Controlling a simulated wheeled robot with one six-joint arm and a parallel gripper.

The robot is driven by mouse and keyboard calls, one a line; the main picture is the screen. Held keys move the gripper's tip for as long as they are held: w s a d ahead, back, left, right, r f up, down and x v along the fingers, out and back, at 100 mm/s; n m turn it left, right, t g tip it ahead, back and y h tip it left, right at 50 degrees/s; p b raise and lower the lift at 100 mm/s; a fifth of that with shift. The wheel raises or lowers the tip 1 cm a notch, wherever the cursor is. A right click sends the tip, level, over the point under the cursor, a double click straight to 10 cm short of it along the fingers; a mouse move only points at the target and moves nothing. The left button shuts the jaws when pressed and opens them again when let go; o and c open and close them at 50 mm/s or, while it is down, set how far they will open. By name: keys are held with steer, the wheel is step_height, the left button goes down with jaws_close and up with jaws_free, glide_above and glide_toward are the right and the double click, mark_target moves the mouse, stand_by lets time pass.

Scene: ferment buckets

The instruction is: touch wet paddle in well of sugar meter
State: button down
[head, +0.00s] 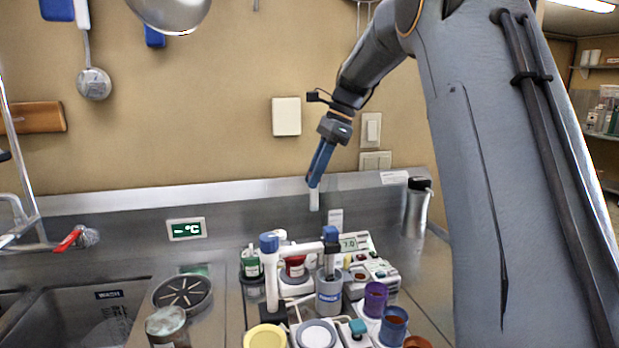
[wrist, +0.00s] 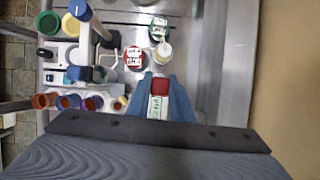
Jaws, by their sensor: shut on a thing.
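In the head view my gripper (head: 314,184) is high above the back of the bench, in front of the wall. It is shut on a small pale strip (head: 314,201), apparently the paddle, which hangs down clear of everything below. In the wrist view the fingers (wrist: 159,82) close around a red and white piece (wrist: 158,88); I cannot tell whether this is the held strip or something beyond it. I cannot tell whether the paddle is wet. A pale instrument (head: 371,274) with coloured spots stands on the bench below and right, perhaps the sugar meter; its well is not clear.
A white stand with blue knobs (head: 271,272) rises near a grey bucket (head: 329,293). Green (head: 250,266) and red (head: 295,267) jars stand behind. Purple (head: 375,300) and blue (head: 393,325) cups are at right. A steel jug (head: 416,212) stands back right; a sink (head: 85,315) is left.

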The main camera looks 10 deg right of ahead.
steer(key=s+d+f+m+t+p, duration=0.1)
steer(key=s+d+f+m+p, duration=0.25)
steer(key=s, duration=0.25)
steer(key=s+d+f+m+t+p, duration=0.1)
steer(key=s+d+f+m+p, duration=0.1)
steer(key=s+d+f+p, duration=0.25)
steer(key=shift+h, duration=0.4)
steer(key=shift+s+d+f+b, duration=0.1)
steer(key=shift+s+f+b, duration=0.2)
steer(key=shift+f+b, duration=0.55)
steer(key=shift+s+d+f+b, duration=0.1)
steer(key=shift+s+f+b, duration=0.15)
steer(key=shift+f+b, duration=0.6)
steer(key=shift+s+d+f+b, duration=0.1)
steer(key=shift+s+f+b, duration=0.2)
steer(key=shift+f+b, duration=0.5)
steer(key=shift+f, duration=0.35)
steer(key=shift+r, duration=0.1)
stand_by(0.4)
step_height(320, 180, up, 6)
steer(key=p, duration=0.6)
steer(key=shift+p, duration=0.3)
stand_by(0.3)
